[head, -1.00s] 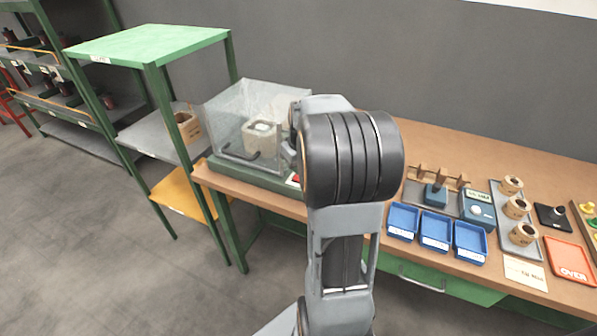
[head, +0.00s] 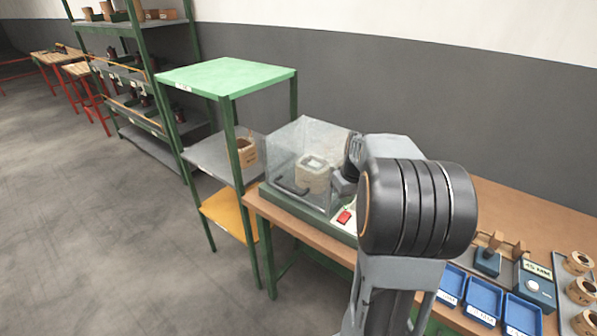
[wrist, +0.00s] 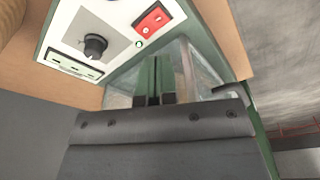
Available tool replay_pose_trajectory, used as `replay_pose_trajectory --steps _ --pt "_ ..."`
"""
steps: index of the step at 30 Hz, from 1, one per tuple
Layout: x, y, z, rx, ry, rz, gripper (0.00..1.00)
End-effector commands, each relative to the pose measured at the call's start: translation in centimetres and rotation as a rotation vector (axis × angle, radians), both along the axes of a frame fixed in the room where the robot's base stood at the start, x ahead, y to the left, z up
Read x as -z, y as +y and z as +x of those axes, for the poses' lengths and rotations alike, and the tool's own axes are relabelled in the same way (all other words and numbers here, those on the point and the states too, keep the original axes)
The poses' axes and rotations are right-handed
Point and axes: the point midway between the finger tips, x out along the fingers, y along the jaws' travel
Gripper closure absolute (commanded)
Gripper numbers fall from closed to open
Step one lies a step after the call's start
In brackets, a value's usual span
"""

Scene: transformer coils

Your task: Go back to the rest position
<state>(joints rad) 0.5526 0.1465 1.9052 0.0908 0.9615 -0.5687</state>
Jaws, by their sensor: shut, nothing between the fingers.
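My gripper shows in the wrist view (wrist: 154,98), with its two dark fingertips together and nothing between them. Beyond the fingers in that view is a clear-walled box (wrist: 190,65) on a green base. Next to it is a white control panel with a black knob (wrist: 95,46) and a red switch (wrist: 152,19).
A green-topped shelf stand (head: 230,76) is left of the bench, with a tan coil (head: 246,152) on its middle shelf. Blue bins (head: 484,299) and several coils (head: 578,262) lie on the bench at right. The floor (head: 90,220) at left is clear.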

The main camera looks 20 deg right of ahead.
Motion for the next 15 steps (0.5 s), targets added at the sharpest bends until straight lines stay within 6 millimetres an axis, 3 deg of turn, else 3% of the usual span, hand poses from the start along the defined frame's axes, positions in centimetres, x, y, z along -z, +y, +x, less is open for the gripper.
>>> replay_pose_trajectory --steps 8,11,15 --pt "0.1 0.0 0.0 0.058 -0.001 0.007 1.00" --pt "1.4 0.5 -1.2 0.147 0.032 0.029 1.00" --pt "0.6 4.6 -3.9 0.244 0.045 0.032 1.00"
